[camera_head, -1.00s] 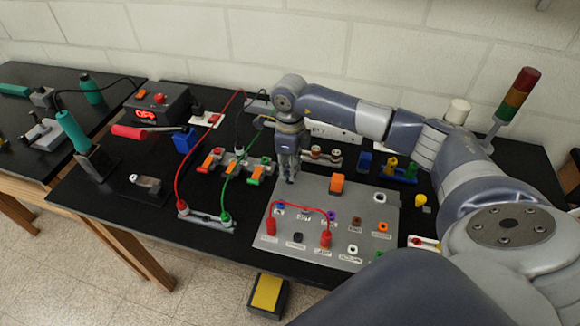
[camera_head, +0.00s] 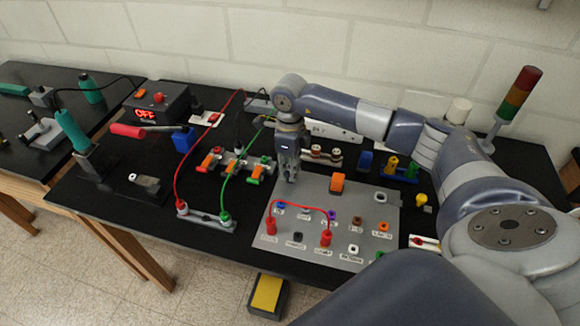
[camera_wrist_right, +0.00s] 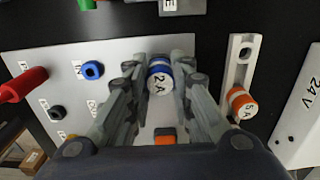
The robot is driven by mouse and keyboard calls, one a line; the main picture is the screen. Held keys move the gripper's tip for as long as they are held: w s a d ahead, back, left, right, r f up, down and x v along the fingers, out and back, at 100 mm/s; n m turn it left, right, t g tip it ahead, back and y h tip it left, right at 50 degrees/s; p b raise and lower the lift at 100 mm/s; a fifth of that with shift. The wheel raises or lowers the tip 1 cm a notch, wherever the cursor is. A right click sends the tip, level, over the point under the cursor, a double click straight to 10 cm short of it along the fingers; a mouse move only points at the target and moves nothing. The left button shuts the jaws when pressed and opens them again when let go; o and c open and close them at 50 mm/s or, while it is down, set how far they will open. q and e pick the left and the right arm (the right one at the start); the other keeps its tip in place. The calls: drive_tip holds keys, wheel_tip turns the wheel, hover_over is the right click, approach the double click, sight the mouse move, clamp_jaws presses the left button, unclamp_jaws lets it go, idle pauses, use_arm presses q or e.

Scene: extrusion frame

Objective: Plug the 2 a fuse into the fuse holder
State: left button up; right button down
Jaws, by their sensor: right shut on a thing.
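The 2 A fuse (camera_wrist_right: 160,78), white with a blue band and its label facing the camera, sits between the fingers of my right gripper (camera_wrist_right: 158,95) in the right wrist view. The gripper is shut on it. In the head view my right gripper (camera_head: 291,180) points down at the left back edge of the grey panel (camera_head: 308,190), and the fuse is too small to make out there. I cannot tell for certain which part is the fuse holder. My left gripper is not in view.
A white rack (camera_wrist_right: 236,75) has an empty hole and an orange-banded 5 A fuse (camera_wrist_right: 240,103). Red plugs (camera_head: 326,238) with a lead stand on the panel's front. An orange block (camera_head: 337,183) stands near my right gripper. Terminal blocks (camera_head: 236,163) with orange levers are to the left.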

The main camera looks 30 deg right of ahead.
drive_tip(key=shift+f, duration=0.2)
drive_tip(key=c, duration=1.3)
unclamp_jaws()
drive_tip(key=shift+c, duration=0.2)
wheel_tip(320, 180, up, 12)
drive_tip(key=shift+f, duration=0.1)
